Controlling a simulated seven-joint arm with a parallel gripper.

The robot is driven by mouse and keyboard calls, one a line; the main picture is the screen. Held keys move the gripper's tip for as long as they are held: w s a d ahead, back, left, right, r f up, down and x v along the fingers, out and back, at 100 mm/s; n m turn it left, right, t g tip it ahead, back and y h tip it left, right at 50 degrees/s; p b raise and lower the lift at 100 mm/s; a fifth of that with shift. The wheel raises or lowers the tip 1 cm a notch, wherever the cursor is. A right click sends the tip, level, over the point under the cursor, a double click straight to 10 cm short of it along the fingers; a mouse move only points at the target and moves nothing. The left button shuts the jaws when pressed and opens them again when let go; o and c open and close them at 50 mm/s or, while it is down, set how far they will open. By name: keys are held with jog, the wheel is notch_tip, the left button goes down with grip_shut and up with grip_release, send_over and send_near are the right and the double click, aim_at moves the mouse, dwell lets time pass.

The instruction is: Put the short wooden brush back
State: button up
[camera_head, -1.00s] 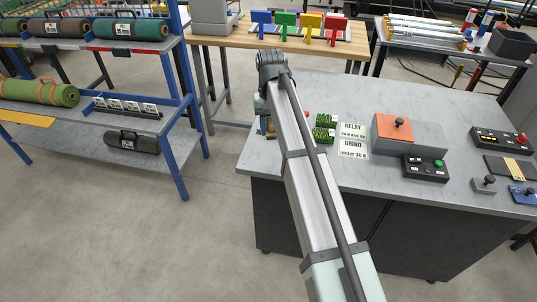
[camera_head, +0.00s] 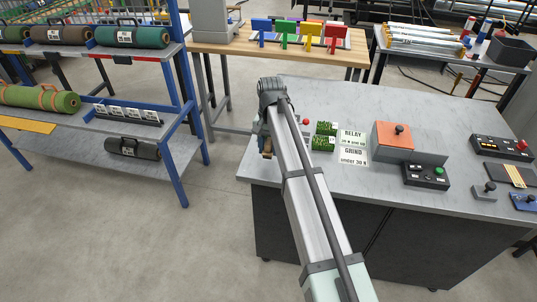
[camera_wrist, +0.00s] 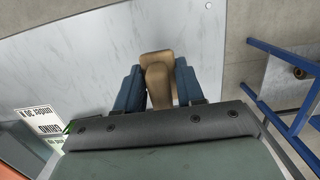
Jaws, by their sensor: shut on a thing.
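The short wooden brush (camera_wrist: 157,75) is between the blue fingers of my gripper (camera_wrist: 157,88) in the wrist view, and the fingers are shut on it. Its tan wooden part faces the camera; its bristles are not visible. In the head view the brush (camera_head: 267,150) shows as a small brown piece beside the end of my arm. There my gripper (camera_head: 264,138) is largely hidden by my wrist, over the left edge of the grey bench (camera_head: 345,100). I cannot tell its height above the bench top.
Turf samples (camera_head: 325,128), a sign (camera_head: 353,154), an orange-topped block (camera_head: 393,135) and a control box (camera_head: 426,175) stand on the bench. A blue shelf rack (camera_head: 180,160) with turf rolls is at left. A wooden table (camera_head: 225,37) with coloured holders is behind.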

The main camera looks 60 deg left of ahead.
aim_at(269, 154)
jog(key=shift+f, duration=1.75)
jog(key=o, duration=1)
jog(key=shift+f, duration=0.1)
jog(key=r, duration=0.8)
jog(key=w+a+r, duration=0.1)
jog(key=r, duration=0.3)
jog(key=shift+r, duration=0.1)
